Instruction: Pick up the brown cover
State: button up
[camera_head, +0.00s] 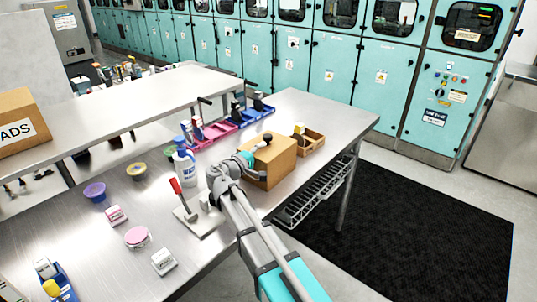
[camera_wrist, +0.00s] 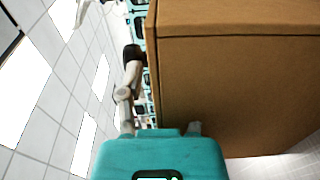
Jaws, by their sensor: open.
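The brown cover (camera_head: 282,163) is a box-shaped brown block on the metal bench in the head view. In the wrist view the cover (camera_wrist: 240,85) fills the right side, very close. My gripper (camera_head: 262,157) is at the cover's left side in the head view, its fingers apart. In the wrist view, one finger of my gripper (camera_wrist: 163,92) with a dark tip lies past the cover's left edge. The other finger is mostly hidden by the cover. A dark round shape shows above the cover's top; I cannot tell if it is a knob or a fingertip. Contact is unclear.
A wooden tray (camera_head: 313,143) stands right behind the cover. A white and blue bottle (camera_head: 184,168) and a grey plate with a red-handled tool (camera_head: 199,222) are to the left. Blue and pink bins (camera_head: 214,131) are behind. The bench's right end is clear.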

grip_shut()
jog(key=shift+r, duration=0.15)
dwell(0.5)
notch_tip(320, 180, up, 2)
jog(key=shift+p, duration=1.2)
jog(key=s+r+p, duration=0.1)
jog(key=r+p, duration=0.1)
jog(key=s+r+p, duration=0.2)
jog(key=r+p, duration=0.1)
jog(key=s+d+r+p, duration=0.1)
jog(key=s+r+p, duration=0.1)
jog(key=shift+s+r, duration=0.15)
jog(key=shift+r, duration=0.1)
jog(key=s+d+r+p, duration=0.1)
jog(key=s+r+p, duration=0.2)
jog(key=s, duration=0.5)
jog(key=shift+s+p, duration=0.25)
jog(key=shift+p, duration=0.05)
jog(key=shift+r, duration=0.1)
